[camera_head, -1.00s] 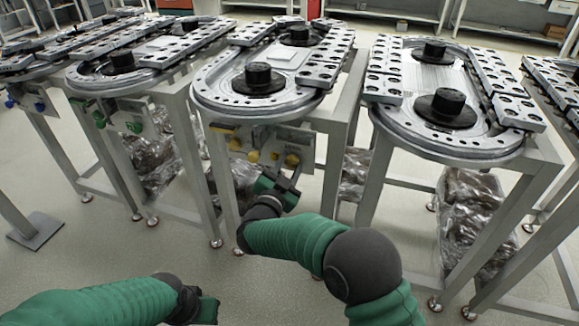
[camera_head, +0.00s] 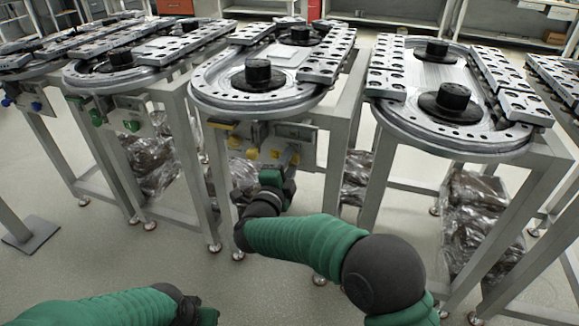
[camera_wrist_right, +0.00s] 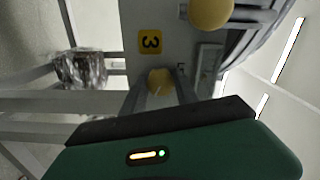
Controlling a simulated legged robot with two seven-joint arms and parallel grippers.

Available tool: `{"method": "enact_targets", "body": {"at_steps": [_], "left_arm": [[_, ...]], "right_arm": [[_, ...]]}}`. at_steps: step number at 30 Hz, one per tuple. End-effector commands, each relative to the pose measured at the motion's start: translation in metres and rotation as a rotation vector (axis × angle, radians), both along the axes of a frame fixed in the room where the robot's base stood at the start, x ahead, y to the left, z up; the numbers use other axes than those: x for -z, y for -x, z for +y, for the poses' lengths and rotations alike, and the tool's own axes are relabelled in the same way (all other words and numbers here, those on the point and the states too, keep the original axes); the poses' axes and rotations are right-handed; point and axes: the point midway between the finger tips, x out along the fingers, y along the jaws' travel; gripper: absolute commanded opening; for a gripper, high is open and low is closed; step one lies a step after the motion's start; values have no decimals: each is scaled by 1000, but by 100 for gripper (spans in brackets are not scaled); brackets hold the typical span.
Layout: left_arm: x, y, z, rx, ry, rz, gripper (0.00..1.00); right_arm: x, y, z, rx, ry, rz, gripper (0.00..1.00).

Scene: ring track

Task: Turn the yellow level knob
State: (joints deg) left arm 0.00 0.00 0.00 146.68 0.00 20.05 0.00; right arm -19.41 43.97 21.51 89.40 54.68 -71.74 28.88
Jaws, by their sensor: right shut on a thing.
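A control panel (camera_head: 304,132) with several yellow knobs hangs below the front edge of the middle ring-track table. My right gripper (camera_head: 292,162) reaches up to the panel's right part and is shut on a yellow knob there. In the right wrist view this knob (camera_wrist_right: 160,82) sits between the grey fingers, partly covered by them. A larger yellow knob (camera_wrist_right: 211,12) shows above and to the right of it, apart from the fingers. The label by the gripped knob is too small to read. My left gripper (camera_head: 208,316) is low in the head view, its fingers unclear.
The neighbouring left table carries green knobs (camera_head: 131,126). Plastic-wrapped goods (camera_head: 470,215) lie under the right table. Open floor lies in front.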

Motion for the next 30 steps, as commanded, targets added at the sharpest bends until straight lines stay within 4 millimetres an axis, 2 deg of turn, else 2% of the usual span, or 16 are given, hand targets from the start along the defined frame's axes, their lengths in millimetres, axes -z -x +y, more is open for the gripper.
{"method": "enact_targets", "body": {"at_steps": [1, 21, 22, 27, 30], "left_arm": [[4, 0, 0, 0, 0, 0, 0], [7, 0, 0, 0, 0, 0, 0], [7, 0, 0, 0, 0, 0, 0], [6, 0, 0, 0, 0, 0, 0], [6, 0, 0, 0, 0, 0, 0]], "right_arm": [[10, 2, 3, -7, -20, 12, 0], [9, 2, 4, -8, -83, -8, 0], [9, 2, 4, -8, -82, -7, 37], [6, 1, 3, -5, -82, -13, 57], [4, 1, 2, -4, -82, -17, 57]]}}
